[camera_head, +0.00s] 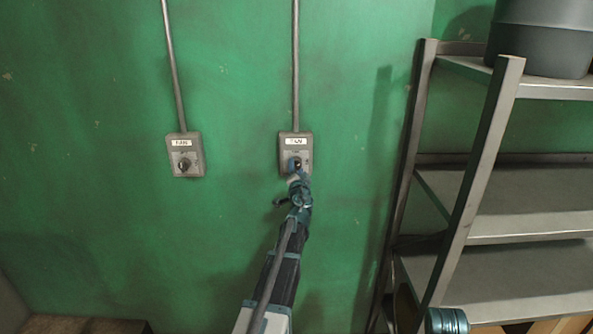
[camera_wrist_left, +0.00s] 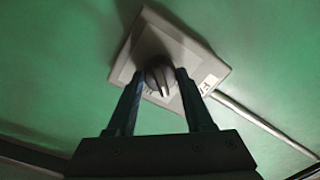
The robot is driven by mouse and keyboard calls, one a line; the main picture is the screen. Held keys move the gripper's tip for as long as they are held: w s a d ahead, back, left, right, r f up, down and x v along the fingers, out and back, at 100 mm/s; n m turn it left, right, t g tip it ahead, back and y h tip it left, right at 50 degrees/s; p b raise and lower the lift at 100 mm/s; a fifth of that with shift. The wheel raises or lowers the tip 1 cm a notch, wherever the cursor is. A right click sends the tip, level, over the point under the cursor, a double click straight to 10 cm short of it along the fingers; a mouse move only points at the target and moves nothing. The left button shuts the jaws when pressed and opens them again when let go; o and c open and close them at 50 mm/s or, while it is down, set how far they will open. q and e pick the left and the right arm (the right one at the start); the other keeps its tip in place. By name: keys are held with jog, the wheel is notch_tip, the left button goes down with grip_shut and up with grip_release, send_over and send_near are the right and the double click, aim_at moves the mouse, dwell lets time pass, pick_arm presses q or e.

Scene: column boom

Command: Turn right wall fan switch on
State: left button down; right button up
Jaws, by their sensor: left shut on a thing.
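Two grey switch boxes with a label and a dark round knob are mounted on the green wall. The right fan switch (camera_head: 285,143) has my left gripper (camera_head: 297,168) at its knob, which is partly hidden there. In the left wrist view, the right switch box (camera_wrist_left: 184,45) appears tilted. Its dark knob (camera_wrist_left: 159,77) sits between my left gripper's two fingers (camera_wrist_left: 158,92), and the gripper is shut on it. The left switch (camera_head: 185,147) stands apart, untouched by me. My right gripper is not in view.
Conduits run up the wall from both boxes; the right conduit (camera_head: 295,65) is vertical. A metal shelf rack (camera_head: 505,190) stands at the right with a dark grey bin (camera_head: 545,40) on top. The wall between the switches is clear.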

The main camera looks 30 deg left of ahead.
pick_arm(q)
jog(key=shift+m+t+h, duration=0.3)
jog(key=shift+m+t, duration=0.1)
jog(key=shift+m, duration=4.7)
jog(key=shift+c, duration=1.4)
grip_release()
jog(key=shift+s, duration=0.1)
jog(key=b+v, duration=0.1)
jog(key=v, duration=1.2)
jog(key=shift+s+d, duration=0.25)
jog(key=shift+s, duration=0.05)
